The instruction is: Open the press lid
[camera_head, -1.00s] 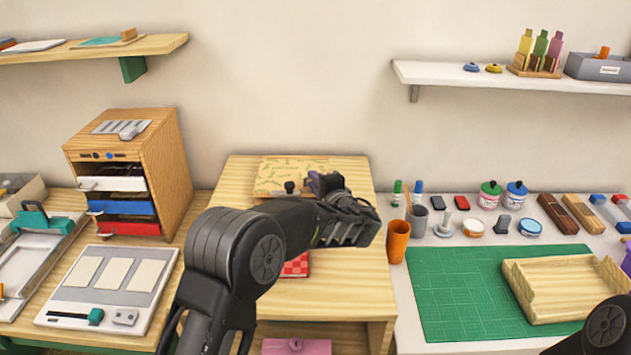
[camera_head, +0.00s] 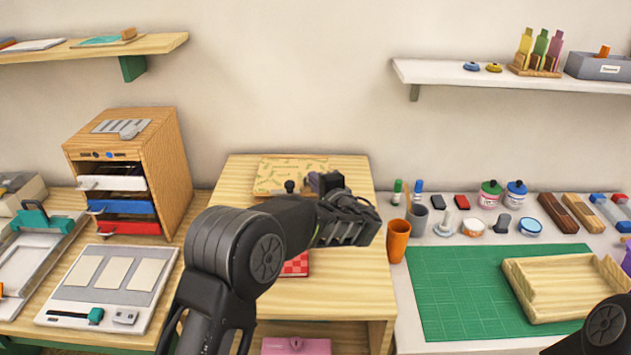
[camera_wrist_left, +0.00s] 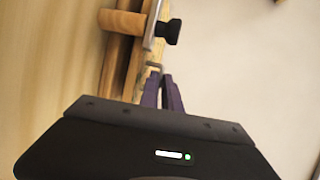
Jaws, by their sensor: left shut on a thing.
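The press (camera_head: 290,172) stands at the back of the middle wooden bench, with a tan, leaf-patterned top. A small black knob (camera_head: 290,187) shows at its front edge, and in the left wrist view the black knob (camera_wrist_left: 171,33) sits at the end of a metal piece. My left gripper (camera_head: 322,183) is at the press's front right, its tips partly hidden by the wrist. The lid appears down. My right gripper is out of view.
A red-checked item (camera_head: 296,265) lies on the bench under my left arm. An orange cup (camera_head: 398,241) and grey cup (camera_head: 418,217) stand close to the right. A drawer cabinet (camera_head: 165,170) stands left. The green mat (camera_head: 440,285) has bare room.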

